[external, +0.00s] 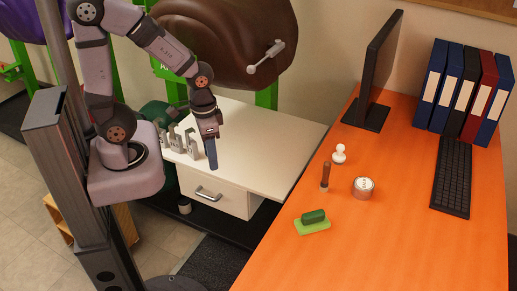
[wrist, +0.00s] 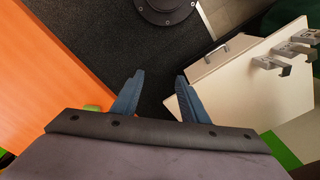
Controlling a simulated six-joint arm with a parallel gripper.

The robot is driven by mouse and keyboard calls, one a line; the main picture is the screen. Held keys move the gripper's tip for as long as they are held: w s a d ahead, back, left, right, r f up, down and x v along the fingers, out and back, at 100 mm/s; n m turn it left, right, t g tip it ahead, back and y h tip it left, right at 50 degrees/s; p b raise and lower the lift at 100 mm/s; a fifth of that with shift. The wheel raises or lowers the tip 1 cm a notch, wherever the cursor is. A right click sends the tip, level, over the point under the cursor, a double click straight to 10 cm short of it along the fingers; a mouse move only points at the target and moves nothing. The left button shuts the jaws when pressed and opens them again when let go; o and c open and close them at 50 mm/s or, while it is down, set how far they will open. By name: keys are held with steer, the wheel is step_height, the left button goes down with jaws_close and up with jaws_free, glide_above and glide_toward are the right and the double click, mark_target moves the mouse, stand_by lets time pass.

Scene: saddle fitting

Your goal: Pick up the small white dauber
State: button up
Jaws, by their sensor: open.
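A small white knobbed piece (external: 339,154), which looks like the dauber, stands upright on the orange desk (external: 400,230) in the external view. It does not show in the wrist view. My gripper (external: 212,163) points down over the white drawer cabinet, well to the left of the desk items. In the wrist view my gripper (wrist: 158,82) has its two blue fingers spread apart with nothing between them.
Near the white piece are a brown-handled tool (external: 325,177), a round tin (external: 363,188) and a green block on a light green base (external: 313,221). A monitor (external: 375,80), keyboard (external: 452,178) and binders (external: 463,92) stand behind and right. Grey metal brackets (external: 185,140) stand on the cabinet.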

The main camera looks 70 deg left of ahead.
steer(key=w+a+f+t+b, duration=0.2)
steer(key=w+f+t+b, duration=0.1)
steer(key=w, duration=0.5)
steer(key=w+a+f+t+b, duration=0.2)
steer(key=w+f, duration=0.1)
steer(key=w, duration=0.5)
steer(key=w+a+f+t+b, duration=0.2)
steer(key=w+f+t+b, duration=0.1)
steer(key=w, duration=0.5)
steer(key=m+t+h+b, duration=0.2)
steer(key=t+b, duration=0.4)
glide_toward(338, 153)
steer(key=f, duration=0.1)
steer(key=a+f, duration=0.1)
steer(key=shift+w+a+f, duration=0.2)
steer(key=shift+w+f, duration=0.2)
steer(key=shift+w+d+f+t+h+b, duration=0.1)
steer(key=shift+w+f+t+h+b, duration=0.15)
steer(key=shift+t+h+b, duration=0.4)
steer(key=shift+w+d+m+t+h+b, duration=0.1)
steer(key=shift+m+t+h+b, duration=0.3)
steer(key=shift+t+h, duration=0.25)
steer(key=shift+r, duration=0.15)
steer(key=shift+w+d, duration=0.15)
steer(key=shift+w, duration=0.3)
steer(key=shift+p+x, duration=0.55)
steer(key=shift+x, duration=2.6)
steer(key=shift+c, duration=0.5)
